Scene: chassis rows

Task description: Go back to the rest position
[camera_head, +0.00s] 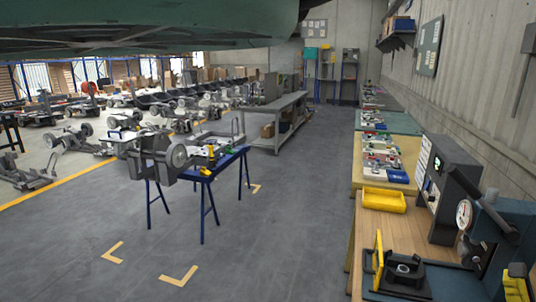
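My gripper is not in view, and I cannot tell what it holds or how it is posed. The task names no object. A blue-legged work table (207,176) stands on the open floor left of centre. A grey machine part with a round disc (165,157) is at its near left end, and small tools lie on its top. The upper left of the view is blocked by a dark green shape.
A wooden workbench (376,232) runs along the right wall, with a yellow tray (384,200), a dark fixture (404,277) and a gauge (464,214). Chassis rows (75,140) fill the left. A grey bench (277,113) stands behind. The grey floor (290,225) between is clear.

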